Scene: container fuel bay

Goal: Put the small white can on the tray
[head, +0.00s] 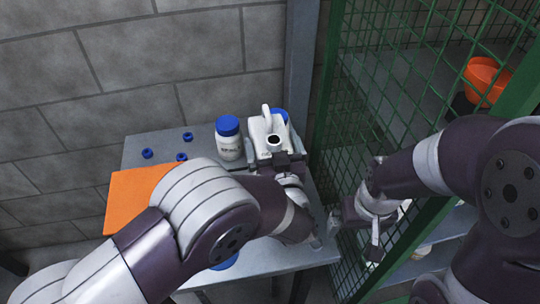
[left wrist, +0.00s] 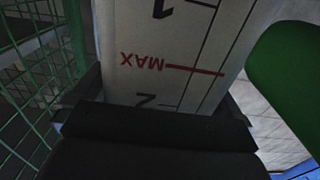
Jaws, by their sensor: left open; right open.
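The small white can (head: 266,127), with a handle and a dark round opening on top, stands upright at the back of the grey table. My left gripper (head: 277,161) is at its near side. In the left wrist view the can's white wall (left wrist: 165,50), marked MAX in red, lies between the open black fingers (left wrist: 160,115); I cannot tell whether they touch it. The flat orange piece that looks like the tray (head: 135,194) lies at the table's left, partly hidden by my left arm. My right gripper (head: 372,232) is open and empty near the green mesh.
A white blue-lidded bottle (head: 229,145) stands just left of the can. Several small blue caps (head: 182,157) lie between bottle and tray. The green mesh fence (head: 350,130) borders the table's right. An orange bowl (head: 486,80) is behind it. A block wall (head: 120,70) closes the back.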

